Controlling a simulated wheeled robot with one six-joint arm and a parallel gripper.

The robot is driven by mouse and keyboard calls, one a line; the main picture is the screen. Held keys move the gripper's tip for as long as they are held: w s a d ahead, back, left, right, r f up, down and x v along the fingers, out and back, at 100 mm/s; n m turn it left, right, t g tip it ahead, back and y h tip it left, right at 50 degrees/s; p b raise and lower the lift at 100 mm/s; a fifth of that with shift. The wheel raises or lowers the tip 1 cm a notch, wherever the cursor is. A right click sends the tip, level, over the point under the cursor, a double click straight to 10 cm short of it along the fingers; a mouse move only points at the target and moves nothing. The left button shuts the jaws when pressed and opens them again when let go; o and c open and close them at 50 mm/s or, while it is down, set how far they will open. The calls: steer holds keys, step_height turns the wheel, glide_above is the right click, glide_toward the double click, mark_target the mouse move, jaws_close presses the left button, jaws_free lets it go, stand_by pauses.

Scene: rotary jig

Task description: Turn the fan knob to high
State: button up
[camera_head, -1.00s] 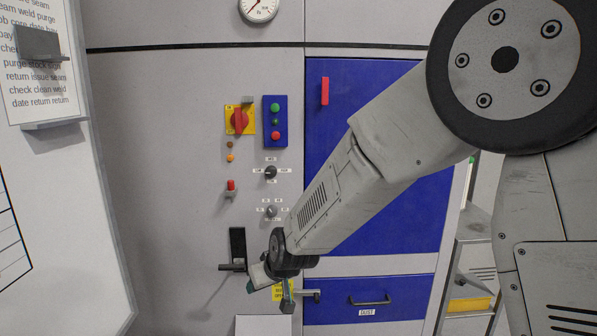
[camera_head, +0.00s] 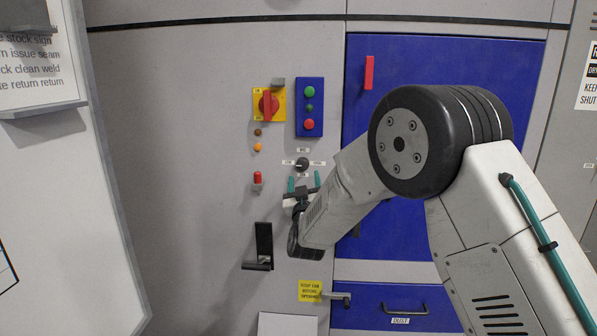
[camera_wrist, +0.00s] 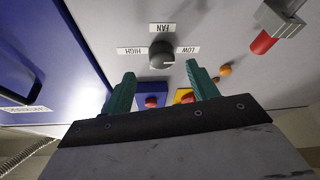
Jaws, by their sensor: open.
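The fan knob (camera_head: 302,163) is a small dark round knob on the grey panel, with white labels around it. In the wrist view, which is upside down, the fan knob (camera_wrist: 162,54) has FAN above it, HIGH at left and LOW at right. A pale mark on it seems to point toward the LOW side. My gripper (camera_head: 304,181) is just below the knob in the head view. In the wrist view my gripper (camera_wrist: 160,69) has its two teal fingers apart, one to each side of the knob's line, with nothing between them. No contact shows.
A red rotary switch (camera_head: 268,104) on a yellow plate and a blue button box (camera_head: 309,107) sit above the knob. A red-tipped toggle (camera_head: 257,179) is at left. A black lever handle (camera_head: 264,250) projects below. A white board (camera_head: 60,190) stands at far left.

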mark_target(303, 168)
steer(key=x, duration=0.5)
steer(key=shift+a, duration=0.1)
steer(key=shift+c, duration=0.3)
